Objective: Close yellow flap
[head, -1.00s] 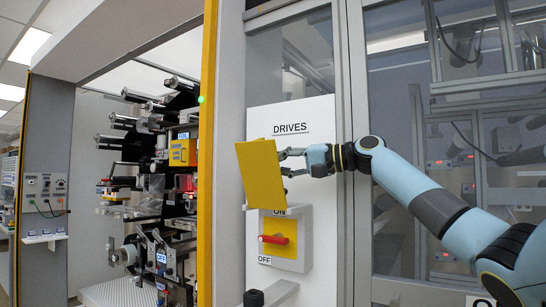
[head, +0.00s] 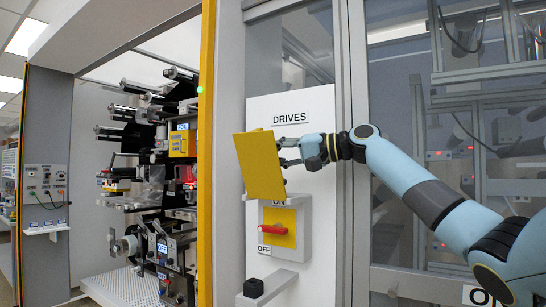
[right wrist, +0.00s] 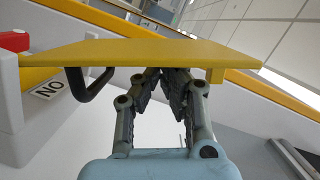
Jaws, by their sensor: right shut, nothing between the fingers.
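The yellow flap (head: 259,165) is a flat plate, raised and standing out from the white switch box (head: 303,232) under the DRIVES label. Below it, the red switch handle (head: 268,231) lies level on a yellow plate. My right gripper (head: 283,152) is on the right of the flap, at its wall-facing side. In the right wrist view, the flap (right wrist: 150,54) lies across the shut, empty fingertips (right wrist: 163,72). I cannot tell for sure whether they touch it. The switch box shows at the left edge there. My left gripper is in no view.
A yellow post (head: 206,150) and the open machine bay with rollers (head: 160,150) are to the left. A ledge with a black block (head: 254,288) juts out below the switch box. Glass doors (head: 400,130) in metal frames are to the right.

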